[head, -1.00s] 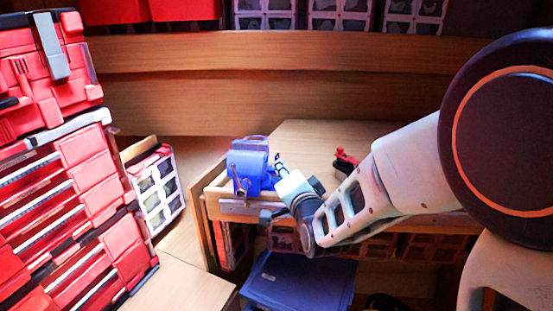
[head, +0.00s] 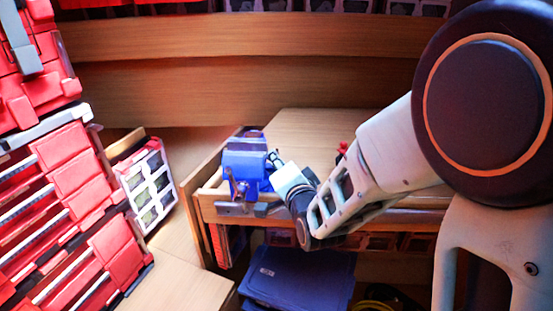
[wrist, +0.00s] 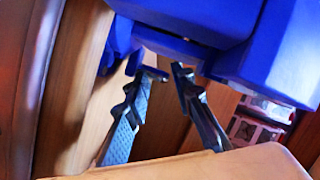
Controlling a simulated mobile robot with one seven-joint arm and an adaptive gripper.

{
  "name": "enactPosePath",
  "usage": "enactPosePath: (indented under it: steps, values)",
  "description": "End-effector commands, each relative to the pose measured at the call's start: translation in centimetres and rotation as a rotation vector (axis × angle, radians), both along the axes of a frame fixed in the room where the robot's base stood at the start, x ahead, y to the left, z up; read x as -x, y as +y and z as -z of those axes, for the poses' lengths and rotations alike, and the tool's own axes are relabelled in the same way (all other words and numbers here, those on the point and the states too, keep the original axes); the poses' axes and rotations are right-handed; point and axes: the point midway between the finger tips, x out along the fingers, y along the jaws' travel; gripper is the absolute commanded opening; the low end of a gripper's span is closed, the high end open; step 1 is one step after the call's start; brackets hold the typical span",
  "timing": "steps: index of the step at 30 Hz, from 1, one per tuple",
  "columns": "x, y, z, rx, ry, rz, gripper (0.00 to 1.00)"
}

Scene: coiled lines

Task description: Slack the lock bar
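A blue vise (head: 245,165) is mounted at the front left corner of the wooden bench. A thin bar (head: 236,190) hangs at its front, small in the head view; I take it for the lock bar. My gripper (head: 273,158) is just right of the vise, close to its body. In the wrist view the gripper (wrist: 160,80) is open, with a gap between its two fingertips and nothing clearly held. The blue vise body (wrist: 225,50) fills the top right there, close beyond the fingertips. I cannot make out the bar in the wrist view.
A red tool cabinet (head: 75,180) stands at the left. A white-framed rack (head: 147,185) is between it and the bench (head: 300,130). A dark blue case (head: 298,277) lies below the bench. A small red item (head: 342,150) is on the benchtop behind my arm.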

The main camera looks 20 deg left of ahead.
Motion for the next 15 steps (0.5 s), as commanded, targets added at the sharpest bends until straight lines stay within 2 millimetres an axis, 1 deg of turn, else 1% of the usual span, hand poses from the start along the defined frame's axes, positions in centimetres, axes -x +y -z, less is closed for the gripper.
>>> enactPosePath:
  steps: [8, 14, 15]
  values:
    - [0.01, -0.01, 0.01, 0.0, 0.0, 0.0, 0.22]
    - [0.0, -0.01, -0.01, 0.0, 0.0, 0.0, 0.02]
    - [0.0, -0.01, -0.01, 0.0, 0.0, 0.0, 0.0]
